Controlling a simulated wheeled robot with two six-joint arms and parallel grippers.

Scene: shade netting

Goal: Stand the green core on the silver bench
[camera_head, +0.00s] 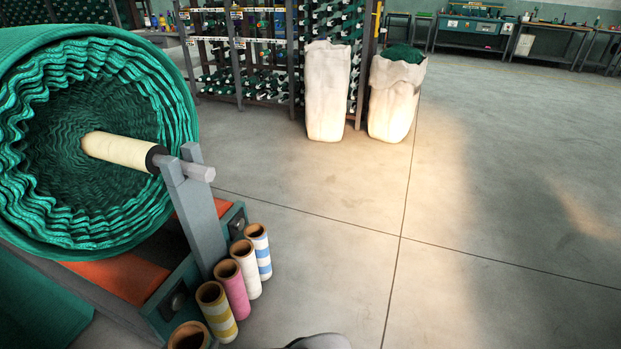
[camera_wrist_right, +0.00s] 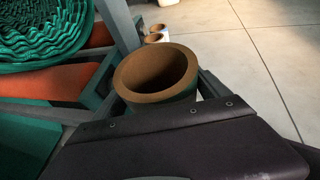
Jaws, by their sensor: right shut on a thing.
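The green core (camera_wrist_right: 178,101) is a hollow tube with a brown inside and rim and a little green showing on its outer wall. My right gripper (camera_wrist_right: 158,96) is shut on it in the right wrist view, with its mouth facing up toward the camera. In the head view, a brown-rimmed core at the near end of the row (camera_head: 188,336) appears to be the same one, cut off by the lower edge. Only a grey rounded part of my right arm shows there. Whether its base touches the floor is hidden. My left gripper is out of view. I cannot make out a silver bench.
Yellow-striped (camera_head: 217,312), pink (camera_head: 233,289), white (camera_head: 246,268) and blue-striped (camera_head: 259,251) cores stand close beside the machine frame (camera_head: 190,220) holding a green netting roll (camera_head: 160,95). Two pale sacks (camera_head: 327,95) stand before racks. Floor to the right is clear.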

